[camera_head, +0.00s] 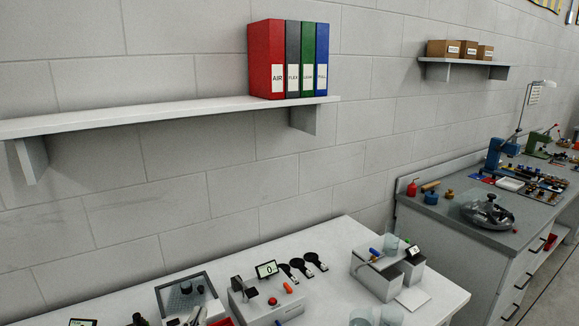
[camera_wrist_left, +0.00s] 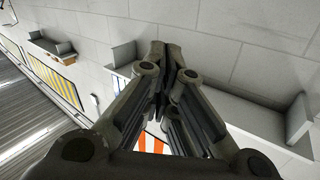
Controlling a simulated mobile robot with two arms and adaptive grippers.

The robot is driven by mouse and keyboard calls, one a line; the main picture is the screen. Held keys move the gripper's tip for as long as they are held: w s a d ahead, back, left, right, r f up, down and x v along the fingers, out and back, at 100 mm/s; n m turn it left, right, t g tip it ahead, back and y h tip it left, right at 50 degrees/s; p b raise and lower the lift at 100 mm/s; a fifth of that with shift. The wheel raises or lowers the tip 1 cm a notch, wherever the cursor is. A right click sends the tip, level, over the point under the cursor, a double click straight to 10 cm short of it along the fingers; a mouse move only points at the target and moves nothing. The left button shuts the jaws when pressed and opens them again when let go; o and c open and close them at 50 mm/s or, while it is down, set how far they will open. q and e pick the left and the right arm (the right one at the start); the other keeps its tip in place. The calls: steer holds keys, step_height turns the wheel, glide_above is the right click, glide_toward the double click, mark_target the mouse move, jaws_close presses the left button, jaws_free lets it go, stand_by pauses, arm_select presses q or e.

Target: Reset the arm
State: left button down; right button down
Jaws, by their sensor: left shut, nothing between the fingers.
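My left gripper (camera_wrist_left: 168,60) fills the middle of the left wrist view. Its dark fingers are closed together and hold nothing. Behind the fingers are the grey block wall and the underside of a pale shelf (camera_wrist_left: 255,110). The view is tilted, and no object touches the fingertips. In the head view I cannot make out the left gripper with certainty. My right gripper is in neither view.
In the head view, a wall shelf (camera_head: 150,115) holds several binders (camera_head: 287,60). Below, a white bench (camera_head: 335,250) carries instruments, including a small display unit (camera_head: 266,270). A grey-topped bench (camera_head: 455,210) with tools stands to the right. Boxes (camera_head: 443,49) sit on a far shelf.

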arm_select(q)
steer(key=s+a+f+n+g+y, duration=0.2)
steer(key=s+a+f+g, duration=0.3)
steer(key=f, duration=0.4)
steer(key=s+d+f+m+g+h, duration=0.1)
steer(key=s+f+g, duration=0.4)
steer(key=s, duration=0.5)
steer(key=s+d+f+g, duration=0.1)
steer(key=s+f+g, duration=0.4)
steer(key=s, duration=0.6)
step_height(320, 180, down, 29)
steer(key=s+b, duration=0.1)
steer(key=b, duration=0.2)
steer(key=s+a+f+g+b, duration=0.1)
steer(key=s+a+f+b, duration=0.1)
steer(key=s+f, duration=1.5)
step_height(320, 180, down, 2)
steer(key=shift+a+m+g, duration=0.3)
steer(key=shift+m+g, duration=0.1)
